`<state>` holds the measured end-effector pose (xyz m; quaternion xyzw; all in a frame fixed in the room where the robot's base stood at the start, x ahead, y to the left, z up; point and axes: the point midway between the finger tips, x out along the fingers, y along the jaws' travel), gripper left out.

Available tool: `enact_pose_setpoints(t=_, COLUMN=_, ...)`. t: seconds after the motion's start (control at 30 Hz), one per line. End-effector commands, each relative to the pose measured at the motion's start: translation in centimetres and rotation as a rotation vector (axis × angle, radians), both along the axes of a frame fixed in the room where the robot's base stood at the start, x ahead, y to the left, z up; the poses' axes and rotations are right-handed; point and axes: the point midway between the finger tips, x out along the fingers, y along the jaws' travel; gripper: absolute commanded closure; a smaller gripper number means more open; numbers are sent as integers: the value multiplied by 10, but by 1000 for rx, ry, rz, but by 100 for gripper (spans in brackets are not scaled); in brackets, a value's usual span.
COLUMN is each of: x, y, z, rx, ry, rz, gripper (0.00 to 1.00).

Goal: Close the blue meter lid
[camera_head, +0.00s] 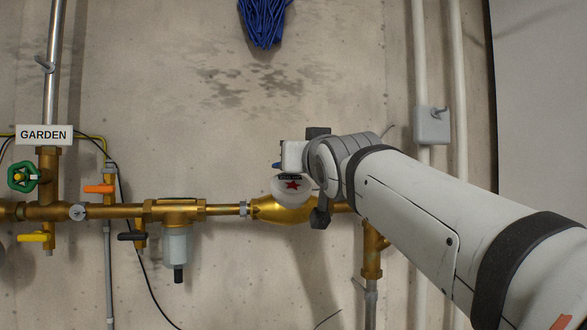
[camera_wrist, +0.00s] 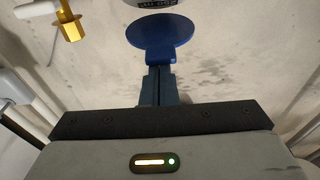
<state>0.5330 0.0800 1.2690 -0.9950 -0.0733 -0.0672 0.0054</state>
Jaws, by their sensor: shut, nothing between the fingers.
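The blue meter lid (camera_wrist: 160,36) shows in the wrist view as a round disc with a narrow tab at its lower edge. It stands away from the meter's number display (camera_wrist: 157,3), which is uncovered at the top edge. My gripper (camera_wrist: 160,72) is shut and empty, its fingertips at the lid's tab; I cannot tell whether they touch it. In the head view the white meter dial (camera_head: 291,188) with a red star sits on the brass meter body (camera_head: 270,208). My arm hides its right side, and the lid cannot be made out surely there.
Brass pipework runs along the concrete wall, with a green valve wheel (camera_head: 23,176), an orange handle (camera_head: 99,189) and a filter (camera_head: 177,243) left of the meter. A grey box (camera_head: 432,126) is at right. A blue bundle (camera_head: 264,22) hangs above. The wall between is clear.

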Motion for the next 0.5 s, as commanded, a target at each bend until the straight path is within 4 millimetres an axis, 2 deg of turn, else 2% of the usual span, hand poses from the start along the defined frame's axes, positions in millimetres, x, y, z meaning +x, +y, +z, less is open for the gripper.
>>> enact_pose_setpoints(t=0.03, x=-1, y=1, z=-13, rx=0, ry=-1, rz=2, gripper=100)
enact_pose_setpoints(t=0.5, x=0, y=4, z=-64, rx=-1, ry=4, rz=7, gripper=100)
